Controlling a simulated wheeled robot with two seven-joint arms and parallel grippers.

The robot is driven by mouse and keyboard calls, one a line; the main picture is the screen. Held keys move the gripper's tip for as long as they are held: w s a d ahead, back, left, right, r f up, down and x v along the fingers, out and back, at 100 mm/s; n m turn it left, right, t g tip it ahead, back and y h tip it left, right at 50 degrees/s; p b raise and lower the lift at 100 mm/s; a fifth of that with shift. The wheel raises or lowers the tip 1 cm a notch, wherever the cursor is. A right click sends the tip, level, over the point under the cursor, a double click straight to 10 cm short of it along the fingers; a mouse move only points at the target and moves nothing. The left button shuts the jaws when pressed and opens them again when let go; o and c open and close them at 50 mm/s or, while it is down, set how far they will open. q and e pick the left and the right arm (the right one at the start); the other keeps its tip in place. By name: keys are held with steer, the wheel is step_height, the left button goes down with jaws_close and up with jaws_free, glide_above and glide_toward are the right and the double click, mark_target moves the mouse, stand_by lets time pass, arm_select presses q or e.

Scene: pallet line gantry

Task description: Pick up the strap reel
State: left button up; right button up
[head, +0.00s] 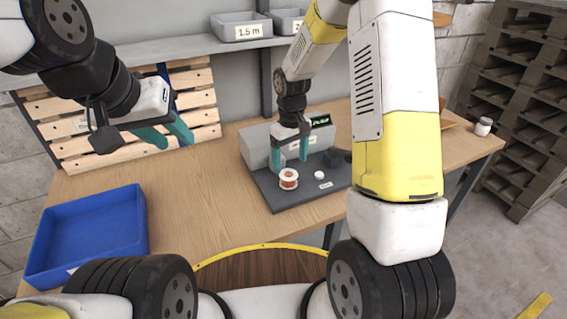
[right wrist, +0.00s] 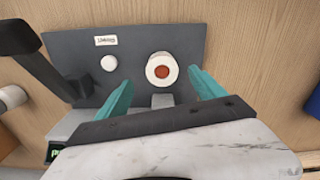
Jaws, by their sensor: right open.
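The strap reel (head: 288,179) is a small white spool with a red-orange centre, standing on the dark grey plate of a bench device. It also shows in the right wrist view (right wrist: 162,70), a little beyond and between the fingers. My right gripper (head: 291,163) is open, its teal fingers just behind the reel in the head view. In the right wrist view the fingers (right wrist: 162,88) are spread wide with nothing between their tips, and I cannot tell the height gap. My left gripper (head: 169,139) is open and empty, raised over the left of the bench.
The grey plate (head: 273,198) also carries a white round knob (head: 319,175), a dark lever part and a housing with a green display (head: 320,121). A blue tray (head: 88,232) lies at left. A slatted wooden panel (head: 200,97) stands behind. Bare bench (head: 195,200) lies between tray and plate.

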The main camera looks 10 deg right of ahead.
mark_target(289, 176)
step_height(289, 176, down, 7)
steer(key=shift+a+r, duration=0.1)
steer(key=shift+a, duration=0.05)
steer(key=c, duration=1.7)
